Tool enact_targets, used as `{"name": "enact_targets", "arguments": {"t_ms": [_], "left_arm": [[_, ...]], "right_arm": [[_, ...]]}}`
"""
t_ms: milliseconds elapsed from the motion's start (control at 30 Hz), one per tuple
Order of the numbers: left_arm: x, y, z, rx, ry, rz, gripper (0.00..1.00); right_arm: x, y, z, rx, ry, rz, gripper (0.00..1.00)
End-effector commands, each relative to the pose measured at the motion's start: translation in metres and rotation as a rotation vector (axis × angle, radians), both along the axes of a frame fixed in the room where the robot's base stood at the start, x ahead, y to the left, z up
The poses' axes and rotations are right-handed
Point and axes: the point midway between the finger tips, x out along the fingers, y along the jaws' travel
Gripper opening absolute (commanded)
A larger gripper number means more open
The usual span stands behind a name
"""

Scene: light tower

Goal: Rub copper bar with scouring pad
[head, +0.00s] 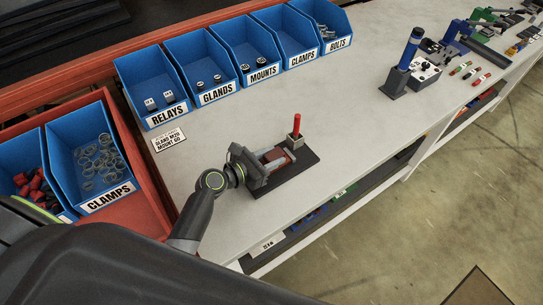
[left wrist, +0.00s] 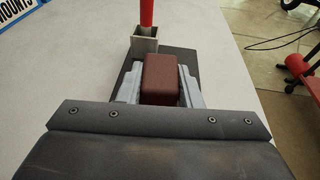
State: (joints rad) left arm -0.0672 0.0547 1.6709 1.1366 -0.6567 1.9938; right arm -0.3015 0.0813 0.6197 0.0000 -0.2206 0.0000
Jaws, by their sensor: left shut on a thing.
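My left gripper (head: 278,160) is shut on a reddish-brown block, the scouring pad (left wrist: 160,78), with one grey finger on each side of it. In the head view the pad (head: 282,164) shows between the fingers, over a dark base plate (head: 302,172). The plate also shows in the left wrist view (left wrist: 185,58). I cannot make out the copper bar; the pad and gripper cover the middle of the plate. Whether the pad touches anything below cannot be told. My right gripper is not in view.
A grey square holder (head: 295,141) with an upright red handle (head: 297,124) stands at the plate's far end. Blue bins (head: 220,94) line the bench's back. The grey bench top (head: 345,110) is clear to the right, up to a blue-handled device (head: 411,48).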

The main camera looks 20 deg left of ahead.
Motion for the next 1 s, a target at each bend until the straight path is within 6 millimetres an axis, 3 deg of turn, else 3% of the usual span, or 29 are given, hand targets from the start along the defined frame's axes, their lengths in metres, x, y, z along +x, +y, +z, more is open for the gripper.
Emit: {"name": "enact_targets", "arguments": {"t_ms": [267, 700, 1000], "left_arm": [[0.002, -0.001, -0.002, -0.001, -0.002, 0.000, 0.00], [0.030, -0.023, 0.000, -0.002, -0.001, -0.001, 0.00], [0.031, -0.024, -0.004, 0.001, -0.001, 0.001, 0.00]], "right_arm": [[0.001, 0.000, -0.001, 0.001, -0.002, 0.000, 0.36], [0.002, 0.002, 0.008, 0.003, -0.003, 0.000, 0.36], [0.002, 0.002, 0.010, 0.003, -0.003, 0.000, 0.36]]}}
